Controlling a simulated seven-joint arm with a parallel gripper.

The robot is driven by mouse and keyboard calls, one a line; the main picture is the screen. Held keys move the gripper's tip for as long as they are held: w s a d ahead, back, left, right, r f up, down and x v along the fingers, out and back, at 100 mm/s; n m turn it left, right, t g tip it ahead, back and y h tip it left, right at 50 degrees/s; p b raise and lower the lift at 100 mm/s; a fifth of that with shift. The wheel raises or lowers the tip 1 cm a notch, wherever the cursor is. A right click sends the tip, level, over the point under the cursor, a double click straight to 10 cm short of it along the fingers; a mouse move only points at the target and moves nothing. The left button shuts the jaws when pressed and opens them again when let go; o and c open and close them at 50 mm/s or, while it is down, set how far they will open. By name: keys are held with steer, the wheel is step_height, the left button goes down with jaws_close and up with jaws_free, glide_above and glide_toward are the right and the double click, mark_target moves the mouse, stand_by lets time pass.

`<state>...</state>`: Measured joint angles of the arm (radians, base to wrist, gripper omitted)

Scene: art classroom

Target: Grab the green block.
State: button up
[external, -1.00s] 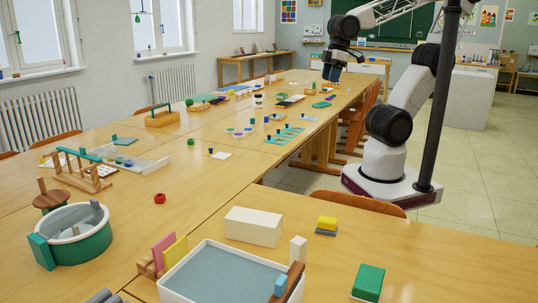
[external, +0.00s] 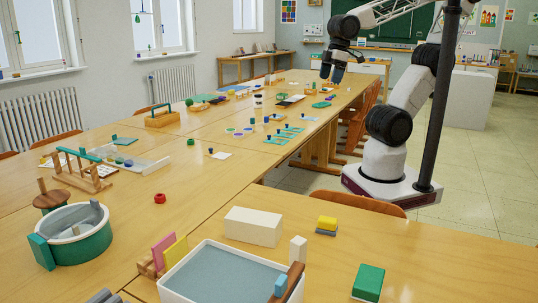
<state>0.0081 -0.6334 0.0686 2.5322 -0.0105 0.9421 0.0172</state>
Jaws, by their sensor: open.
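A green block (external: 368,282) lies on the near table at the lower right of the external view, with a pale layer showing along its lower edge. My gripper (external: 332,74) is far from it, raised above the far part of the long table. It points down with its fingers apart and nothing seen between them. Another small green piece (external: 321,105) lies flat on the table below my gripper.
A white tray (external: 177,296) with a grey-blue inside, a cream box (external: 253,227) and stacked yellow and grey blocks (external: 326,225) stand on the near table. A green round tub (external: 90,246) is at the left. The table right of the green block is clear.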

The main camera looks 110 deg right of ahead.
stand_by(0.3)
steer(key=w+a+f+m+t+y, duration=0.15)
steer(key=w+a+f+m, duration=0.25)
steer(key=w+a, duration=0.4)
steer(key=w+a+f+m+t+y, duration=0.1)
steer(key=w+a+f+m+t, duration=0.3)
steer(key=a, duration=0.6)
steer(key=w+a+f+m+g+y, duration=0.1)
steer(key=w+a+f+m+y, duration=0.15)
steer(key=w+a+m, duration=0.45)
steer(key=s+a+f+m+y, duration=0.1)
steer(key=s+a+f+m, duration=0.1)
steer(key=a+f+m, duration=0.2)
steer(key=s+a+f+m+t+y, duration=0.1)
steer(key=s+a+f+m+y, duration=0.1)
steer(key=a+f, duration=0.9)
steer(key=s+a+f+m+t+y, duration=0.1)
steer(key=a+f+m, duration=0.4)
steer(key=a, duration=0.8)
steer(key=shift+s+a+f+m+y, duration=0.15)
steer(key=shift+s+f+y, duration=0.2)
steer(key=shift+f, duration=0.4)
steer(key=shift+s+a+f+m+y, duration=0.15)
steer(key=shift+s+f, duration=0.3)
steer(key=shift+f, duration=0.25)
